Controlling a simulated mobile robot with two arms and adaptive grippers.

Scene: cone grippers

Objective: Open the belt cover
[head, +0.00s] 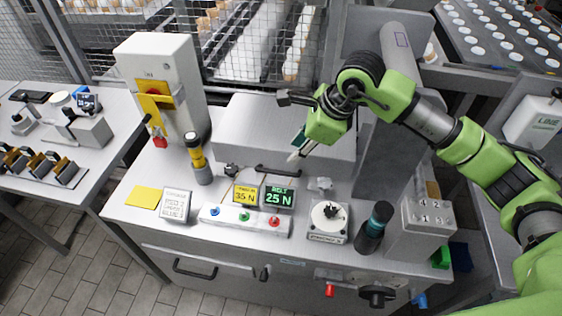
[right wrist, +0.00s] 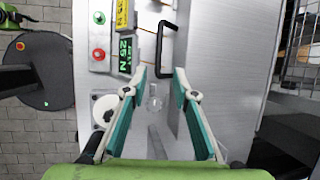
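The belt cover (head: 260,125) is a wide light-grey metal housing at the back middle of the bench, and it looks shut. Its black bar handle (head: 278,171) is at its lower front edge; the handle also shows in the right wrist view (right wrist: 160,48). My right gripper (head: 297,157) is above the cover's front, just up and right of the handle, not touching it. In the right wrist view its fingers (right wrist: 164,72) are open and empty, with the handle beyond the tips. A small green part at that view's top left corner seems to be my left gripper (right wrist: 14,16), too small to read.
Two lit displays (head: 262,197) and a button strip (head: 245,219) stand before the cover. A yellow-black post (head: 198,160) and switch cabinet (head: 165,80) stand left. A round dial (head: 328,220), dark bottle (head: 374,228) and grey box (head: 420,230) stand right.

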